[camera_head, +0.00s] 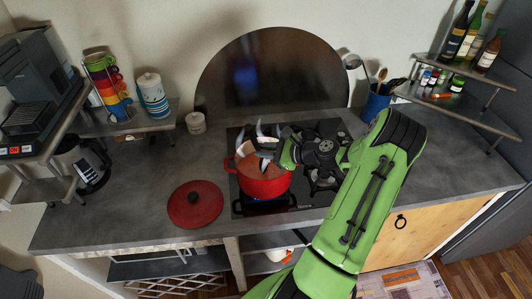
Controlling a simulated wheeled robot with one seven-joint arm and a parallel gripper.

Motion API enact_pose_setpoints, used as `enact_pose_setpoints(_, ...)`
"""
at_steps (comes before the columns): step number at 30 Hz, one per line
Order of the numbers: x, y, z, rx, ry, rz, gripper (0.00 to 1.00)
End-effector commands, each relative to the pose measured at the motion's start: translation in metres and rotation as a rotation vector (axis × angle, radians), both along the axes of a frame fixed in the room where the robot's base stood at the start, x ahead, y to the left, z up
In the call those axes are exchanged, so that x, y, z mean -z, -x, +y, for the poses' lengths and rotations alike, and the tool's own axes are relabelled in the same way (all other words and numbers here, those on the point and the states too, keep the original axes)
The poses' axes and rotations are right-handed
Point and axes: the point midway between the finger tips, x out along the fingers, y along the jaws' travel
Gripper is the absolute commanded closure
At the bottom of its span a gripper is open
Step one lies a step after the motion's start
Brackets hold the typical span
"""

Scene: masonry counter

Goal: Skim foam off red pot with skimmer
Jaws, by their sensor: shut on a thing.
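The red pot (263,185) stands on the left front part of the black stove, without its lid. Brownish contents show inside its rim. My gripper (266,143) is over the far side of the pot opening, reaching in from the right, with pale curved fingers. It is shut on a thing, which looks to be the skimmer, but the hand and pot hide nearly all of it. I cannot make out its head or any foam clearly. The red lid (195,204) lies flat on the counter, left of the pot.
The black stove (310,192) has bare burners to the pot's right. A blue utensil holder (376,103) with ladle and spoons stands behind my arm. Cups, coffee gear and bottles occupy the side shelves. The counter (135,190) left of the lid is clear.

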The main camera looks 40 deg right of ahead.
Motion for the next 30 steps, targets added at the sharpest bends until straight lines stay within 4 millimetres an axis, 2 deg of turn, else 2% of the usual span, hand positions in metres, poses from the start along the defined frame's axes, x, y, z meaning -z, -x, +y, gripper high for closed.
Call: enact_pose_setpoints(30, -0.087, 0.016, 0.032, 0.001, 0.001, -0.002, 1.0)
